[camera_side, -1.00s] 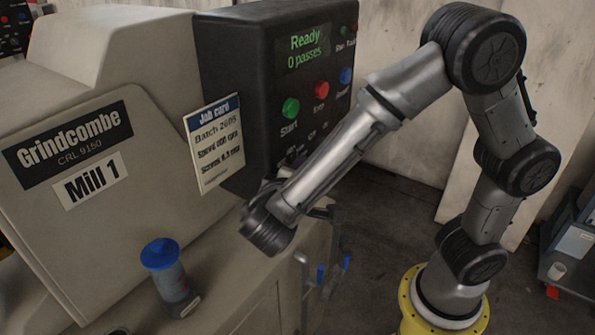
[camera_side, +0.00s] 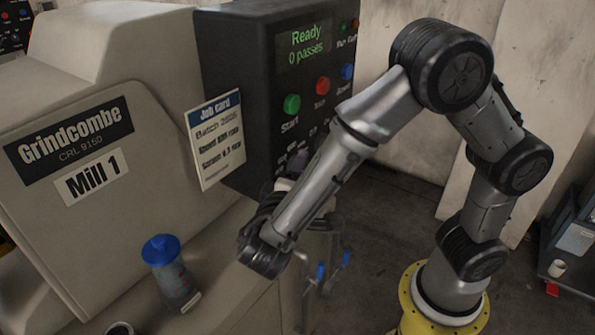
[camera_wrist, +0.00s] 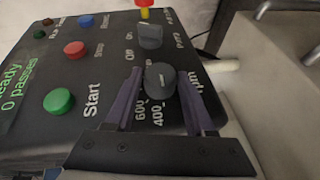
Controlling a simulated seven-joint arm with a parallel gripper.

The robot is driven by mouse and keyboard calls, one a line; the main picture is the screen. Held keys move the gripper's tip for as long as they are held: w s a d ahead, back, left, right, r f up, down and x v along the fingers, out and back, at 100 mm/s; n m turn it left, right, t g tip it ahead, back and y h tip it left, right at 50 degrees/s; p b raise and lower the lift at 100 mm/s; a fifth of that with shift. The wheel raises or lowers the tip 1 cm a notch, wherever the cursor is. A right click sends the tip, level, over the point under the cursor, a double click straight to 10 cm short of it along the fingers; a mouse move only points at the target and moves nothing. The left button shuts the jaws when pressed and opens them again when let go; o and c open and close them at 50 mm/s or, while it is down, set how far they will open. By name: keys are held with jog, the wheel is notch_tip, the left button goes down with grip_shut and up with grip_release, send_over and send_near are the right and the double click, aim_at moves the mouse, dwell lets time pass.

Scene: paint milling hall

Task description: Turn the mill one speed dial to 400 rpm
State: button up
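The mill one speed dial (camera_wrist: 160,80) is a dark round knob on the black control panel in the wrist view. Labels "600" and "400" are printed beside it, with part of "rpm" at its other side; its pointer setting is too small to read. My gripper (camera_wrist: 160,74) is open, its two purple fingers on either side of the dial with narrow gaps showing. I cannot tell how far the fingertips are from the panel.
The panel has a green Start button (camera_wrist: 58,101), a red Stop button (camera_wrist: 76,50), a blue button (camera_wrist: 87,20) and a pump knob (camera_wrist: 150,36) close to the dial. A job card (camera_side: 216,141) hangs beside the panel. A blue-capped bottle (camera_side: 170,272) stands on the ledge.

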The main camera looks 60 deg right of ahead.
jog(key=o, duration=0.3)
jog(key=shift+o, duration=0.2)
jog(key=v, duration=1.2)
